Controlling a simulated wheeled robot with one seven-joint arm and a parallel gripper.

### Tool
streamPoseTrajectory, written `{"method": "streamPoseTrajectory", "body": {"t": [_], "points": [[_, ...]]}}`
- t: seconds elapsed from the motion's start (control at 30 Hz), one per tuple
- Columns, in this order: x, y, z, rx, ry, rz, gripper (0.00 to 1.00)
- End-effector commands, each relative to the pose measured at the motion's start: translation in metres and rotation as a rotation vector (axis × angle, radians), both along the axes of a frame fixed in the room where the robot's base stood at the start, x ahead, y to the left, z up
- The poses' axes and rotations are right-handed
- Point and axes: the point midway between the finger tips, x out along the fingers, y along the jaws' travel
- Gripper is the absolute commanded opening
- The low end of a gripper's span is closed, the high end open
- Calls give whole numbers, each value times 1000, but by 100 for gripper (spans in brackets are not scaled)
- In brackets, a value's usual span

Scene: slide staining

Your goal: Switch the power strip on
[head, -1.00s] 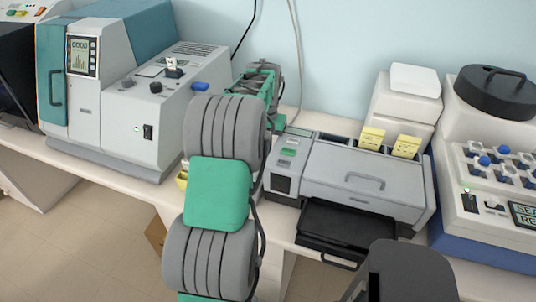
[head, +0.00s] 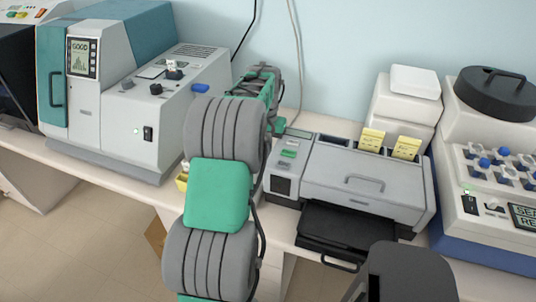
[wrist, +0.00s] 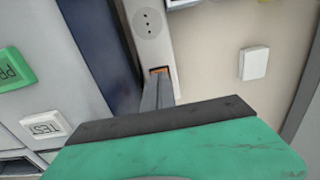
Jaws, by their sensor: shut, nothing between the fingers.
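The power strip (wrist: 149,28) is a pale bar with a round socket face, seen at the top middle of the wrist view. An orange switch (wrist: 160,70) shows on it, just beyond my fingertips and partly hidden by them. My gripper (wrist: 158,80) is shut and empty, its narrow grey fingers pointing at the switch. I cannot tell whether the fingers touch it or which way the switch is set. In the head view my arm hides the power strip and the fingers.
A grey machine with a TEST button (wrist: 45,126) and a green button (wrist: 14,68) stands close on the left of the wrist view. A small white block (wrist: 254,63) lies right of the strip on the bench. A large teal and grey machine (head: 130,85) stands left of my arm.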

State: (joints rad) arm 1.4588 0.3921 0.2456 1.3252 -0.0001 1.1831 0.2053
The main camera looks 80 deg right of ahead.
Motion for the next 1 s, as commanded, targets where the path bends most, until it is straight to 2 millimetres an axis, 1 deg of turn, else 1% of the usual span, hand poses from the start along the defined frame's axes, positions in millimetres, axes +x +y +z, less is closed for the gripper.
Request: {"method": "streamPoseTrajectory", "body": {"t": [0.03,0.6,1.0], "points": [[0,-1,10,-3,-1,0,0],[0,-1,63,-4,-1,0,0],[1,-1,63,-5,-1,2,0]]}}
